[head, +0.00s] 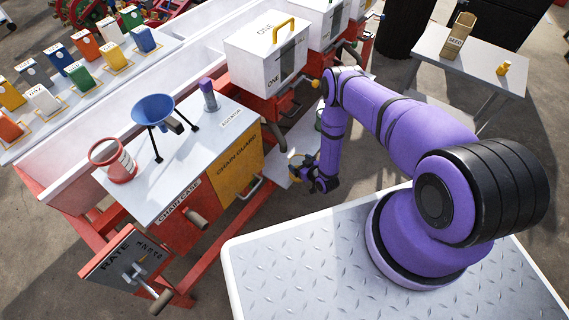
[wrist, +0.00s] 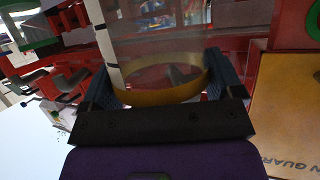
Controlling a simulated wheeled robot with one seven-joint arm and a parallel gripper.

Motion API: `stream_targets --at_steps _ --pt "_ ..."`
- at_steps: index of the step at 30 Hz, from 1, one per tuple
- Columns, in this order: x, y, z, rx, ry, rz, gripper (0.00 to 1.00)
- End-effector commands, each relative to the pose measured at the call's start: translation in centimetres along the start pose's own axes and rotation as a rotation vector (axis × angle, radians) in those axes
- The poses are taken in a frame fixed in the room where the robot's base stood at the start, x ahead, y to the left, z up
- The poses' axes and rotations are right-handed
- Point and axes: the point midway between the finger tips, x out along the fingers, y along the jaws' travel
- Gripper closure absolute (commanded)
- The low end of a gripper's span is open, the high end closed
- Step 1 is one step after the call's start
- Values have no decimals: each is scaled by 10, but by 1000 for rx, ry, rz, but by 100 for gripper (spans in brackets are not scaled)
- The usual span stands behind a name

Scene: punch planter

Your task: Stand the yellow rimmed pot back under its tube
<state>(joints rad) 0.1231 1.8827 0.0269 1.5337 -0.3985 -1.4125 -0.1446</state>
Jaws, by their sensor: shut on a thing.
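The yellow rimmed pot is a clear vessel; its yellow rim (wrist: 162,96) lies between the fingers of my gripper (wrist: 163,82) in the wrist view. My gripper is shut on it, with one dark finger on each side. A white strip with black marks (wrist: 106,45) runs along the pot's left side. In the head view my gripper (head: 312,181) is low in front of the red machine, right of the yellow chain guard (head: 236,165). The pot shows there only as a small yellow bit, mostly hidden. I cannot pick out its tube.
The chain case top (head: 180,165) bears a blue funnel (head: 153,108), a red-rimmed cup (head: 113,162) and a purple-capped bottle (head: 208,95). Handles stick out from the machine's front. A white box (head: 267,60) stands behind. A side table (head: 470,65) is at right.

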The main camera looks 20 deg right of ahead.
Motion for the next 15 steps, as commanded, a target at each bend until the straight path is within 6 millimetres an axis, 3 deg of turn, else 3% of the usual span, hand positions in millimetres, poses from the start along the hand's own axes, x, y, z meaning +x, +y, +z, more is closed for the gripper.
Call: stream_targets --at_steps 6,15 --pt "40 -20 -13 -1 1 -1 66" --pt "63 -32 -20 0 1 -1 66"
